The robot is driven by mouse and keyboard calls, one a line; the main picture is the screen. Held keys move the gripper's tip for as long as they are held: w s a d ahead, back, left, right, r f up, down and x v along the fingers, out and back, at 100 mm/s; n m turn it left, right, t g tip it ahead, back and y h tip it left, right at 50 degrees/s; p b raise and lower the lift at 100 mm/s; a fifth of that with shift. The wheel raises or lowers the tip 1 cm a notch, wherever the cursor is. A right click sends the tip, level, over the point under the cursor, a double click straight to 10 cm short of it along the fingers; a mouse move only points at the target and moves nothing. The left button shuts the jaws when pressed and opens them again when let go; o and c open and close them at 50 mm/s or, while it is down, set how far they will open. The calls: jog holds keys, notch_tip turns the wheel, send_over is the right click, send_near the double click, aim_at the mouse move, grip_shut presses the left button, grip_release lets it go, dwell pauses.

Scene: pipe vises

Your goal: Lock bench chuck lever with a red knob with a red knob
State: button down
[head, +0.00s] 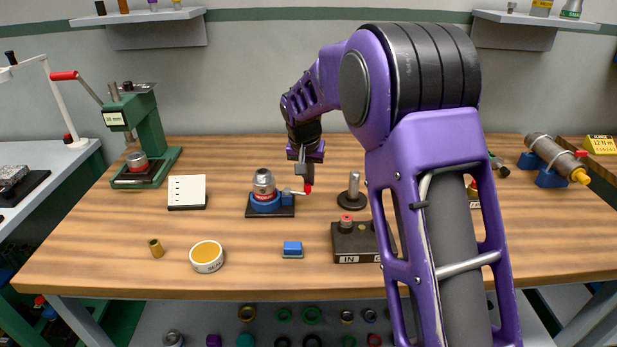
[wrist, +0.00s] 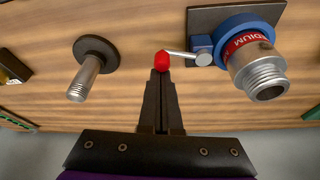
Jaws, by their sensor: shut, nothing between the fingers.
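The bench chuck (head: 265,197) is a blue-ringed base on a dark plate, holding a silver threaded cylinder, near the middle back of the table. It also shows at the upper right of the wrist view (wrist: 246,37). Its lever (head: 297,192) is a thin silver rod pointing right, ending in a red knob (head: 308,188). In the wrist view the red knob (wrist: 162,61) is right at my fingertips. My gripper (wrist: 161,74) is shut with nothing between its fingers, its tips touching or almost touching the knob. In the head view my gripper (head: 302,176) hangs just above the lever end.
A metal post on a round base (head: 353,194) stands to the right of the knob. A dark IN block (head: 347,240), a blue block (head: 292,249) and a yellow-topped tin (head: 206,256) are nearer the front. A green press (head: 145,135) stands at left.

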jog(key=m, duration=0.1)
jog(key=s+m+h, duration=0.1)
jog(key=shift+s+a+m, duration=0.25)
jog(key=shift+m, duration=0.15)
jog(key=m, duration=0.1)
jog(key=s+m+g, duration=0.1)
jog(key=m, duration=0.1)
jog(key=shift+s+a+m+h, duration=0.25)
jog(key=shift+a+m+h, duration=0.05)
jog(key=shift+a+h, duration=0.1)
jog(key=m, duration=0.1)
jog(key=s+a+m+g+p, duration=0.1)
jog(key=m, duration=0.2)
jog(key=shift+s+a+m+h, duration=0.2)
jog(key=shift+a+m+h, duration=0.1)
jog(key=shift+h, duration=0.1)
jog(key=shift+s+a+p, duration=0.1)
jog(key=shift+p, duration=0.25)
jog(key=shift+a, duration=0.1)
